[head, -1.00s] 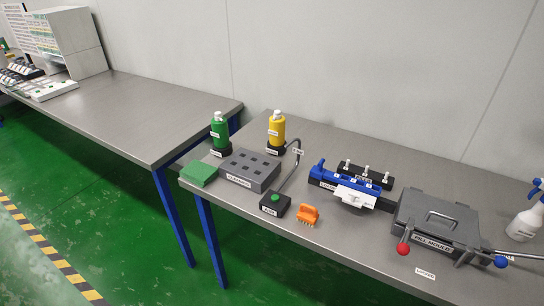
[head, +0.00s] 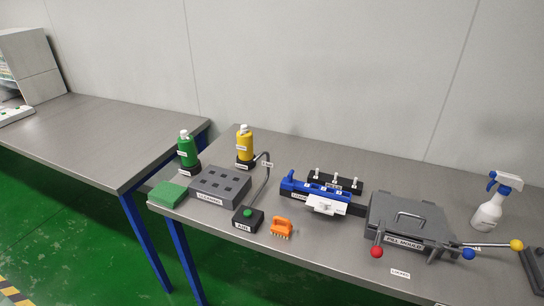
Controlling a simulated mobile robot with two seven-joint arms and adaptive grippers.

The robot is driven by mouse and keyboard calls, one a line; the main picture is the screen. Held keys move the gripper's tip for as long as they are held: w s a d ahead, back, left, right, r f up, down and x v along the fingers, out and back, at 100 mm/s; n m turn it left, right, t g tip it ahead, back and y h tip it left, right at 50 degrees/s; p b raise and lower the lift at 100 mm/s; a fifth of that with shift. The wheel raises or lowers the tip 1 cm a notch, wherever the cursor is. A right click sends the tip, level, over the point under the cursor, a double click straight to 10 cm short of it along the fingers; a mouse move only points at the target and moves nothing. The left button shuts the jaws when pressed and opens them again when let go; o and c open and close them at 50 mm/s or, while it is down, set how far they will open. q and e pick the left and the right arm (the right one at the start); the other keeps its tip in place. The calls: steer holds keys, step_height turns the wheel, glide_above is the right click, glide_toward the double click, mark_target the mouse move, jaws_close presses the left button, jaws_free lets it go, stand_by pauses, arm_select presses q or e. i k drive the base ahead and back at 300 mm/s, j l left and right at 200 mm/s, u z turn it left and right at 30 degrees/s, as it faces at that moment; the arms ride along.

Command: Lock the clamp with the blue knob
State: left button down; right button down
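The blue knob (head: 468,254) is a small ball at the right front corner of the dark grey pill mould (head: 410,222), at the end of a short dark clamp lever. A red knob (head: 377,252) sits at the mould's left front corner on a similar lever. A yellow knob (head: 516,244) ends a metal rod that reaches right from the mould. Whether the blue-knob clamp is locked I cannot tell. Neither of my grippers is in the head view.
A blue and white device (head: 318,193) adjoins the mould on its left. A spray bottle (head: 492,203) stands behind right, and a dark object (head: 534,268) lies at the right edge. An orange brush (head: 282,228) and a black button box (head: 248,219) are farther left.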

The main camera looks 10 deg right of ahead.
mark_target(468, 253)
steer(key=z, duration=1.75)
